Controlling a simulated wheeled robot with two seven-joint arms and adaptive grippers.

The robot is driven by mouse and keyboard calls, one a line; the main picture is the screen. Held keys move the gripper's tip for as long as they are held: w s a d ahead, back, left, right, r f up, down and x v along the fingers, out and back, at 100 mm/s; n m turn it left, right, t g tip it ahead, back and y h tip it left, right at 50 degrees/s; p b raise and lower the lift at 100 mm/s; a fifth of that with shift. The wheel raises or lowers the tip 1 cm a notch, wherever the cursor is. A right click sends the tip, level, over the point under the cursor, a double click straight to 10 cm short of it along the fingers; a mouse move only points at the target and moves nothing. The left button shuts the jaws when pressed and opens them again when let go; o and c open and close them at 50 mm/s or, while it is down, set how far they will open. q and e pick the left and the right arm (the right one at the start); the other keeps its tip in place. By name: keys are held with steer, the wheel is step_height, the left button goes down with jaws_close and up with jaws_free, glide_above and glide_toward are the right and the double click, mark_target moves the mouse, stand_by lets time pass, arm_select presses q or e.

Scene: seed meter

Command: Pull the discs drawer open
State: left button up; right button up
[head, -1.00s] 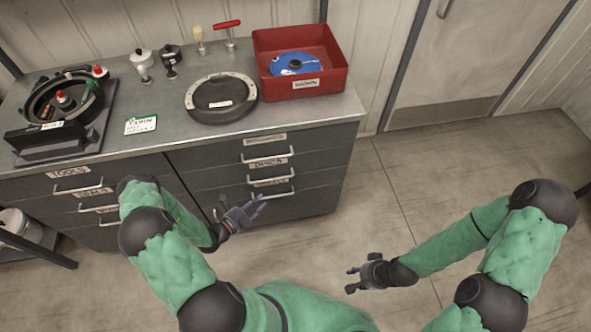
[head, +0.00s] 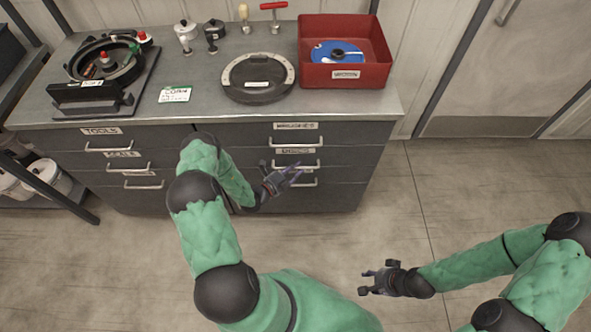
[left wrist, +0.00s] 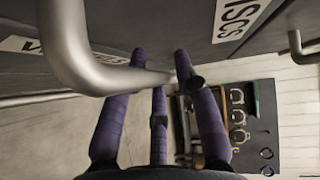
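The discs drawer (head: 345,165) is shut in the right column of the grey cabinet, second from the top. Its label (head: 292,151) shows in the head view and partly, large, in the left wrist view (left wrist: 240,15). Its bar handle (head: 310,165) looms close in the left wrist view (left wrist: 68,50). My left gripper (head: 294,170) is open at this handle, its purple fingers (left wrist: 160,70) spread and overlapping the bar in view. I cannot tell whether they touch it. My right gripper (head: 366,281) is open and empty over the floor.
Another drawer handle (head: 297,140) is just above, and one (head: 303,184) just below. On the worktop stand a red bin (head: 345,75) with a blue disc (head: 337,50), a round black lid (head: 258,85) and a seed meter (head: 100,70). The floor before the cabinet is clear.

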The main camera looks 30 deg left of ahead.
arm_select(q)
steer(key=shift+w, duration=0.15)
steer(key=shift+c, duration=0.3)
jaws_close()
steer(key=shift+d, duration=0.1)
